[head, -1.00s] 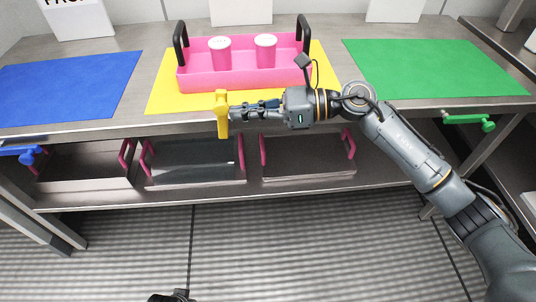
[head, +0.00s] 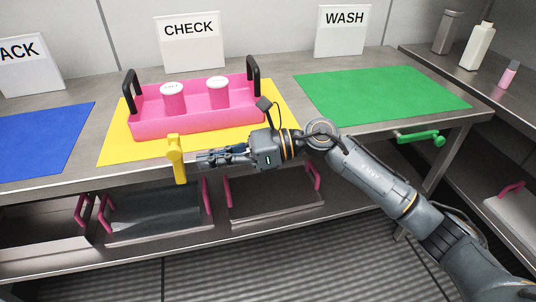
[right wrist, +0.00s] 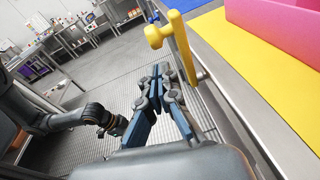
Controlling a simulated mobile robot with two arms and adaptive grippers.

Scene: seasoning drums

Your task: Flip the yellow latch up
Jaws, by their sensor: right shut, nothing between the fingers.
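The yellow latch (head: 176,160) is at the front edge of the table, below the yellow mat. Its bar runs roughly up and down in the head view. In the right wrist view the latch (right wrist: 180,45) shows a round knob and a long bar beside the table edge. My right gripper (head: 201,157) is shut and empty, its fingertips close to the right side of the latch. In the right wrist view the fingertips (right wrist: 162,75) are near the bar; I cannot tell whether they touch. My left gripper (right wrist: 113,124) is small and unclear in the right wrist view.
A pink tray (head: 145,128) with two pink cups stands on the yellow mat (head: 112,155). A blue mat (head: 40,140) and a green mat (head: 385,95) lie at the sides. A green latch (head: 422,138) is at the right edge. Trays with pink handles sit on the lower shelf.

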